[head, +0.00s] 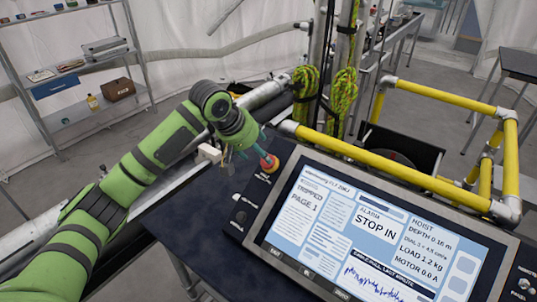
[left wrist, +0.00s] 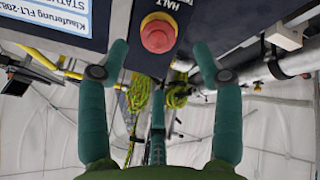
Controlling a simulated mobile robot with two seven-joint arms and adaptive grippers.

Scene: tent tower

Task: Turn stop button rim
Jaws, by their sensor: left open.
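The red stop button (head: 269,163) sits on a yellow base at the top left corner of the console, beside the screen. In the left wrist view the button (left wrist: 158,34) is near the top middle, with a yellow rim (left wrist: 160,21) around it and "HALT" lettering beside it. My left gripper (head: 246,152) is just left of and above the button in the head view. Its teal fingers are spread open, one on each side of the button in the left wrist view, and appear apart from it. My right gripper is out of view.
The console screen (head: 375,225) reads "STOP IN". Yellow railings (head: 395,172) and coiled green ropes (head: 343,100) stand behind the console. A metal rail runs under my left arm. A shelf unit (head: 80,55) stands far left. Grey floor is open between.

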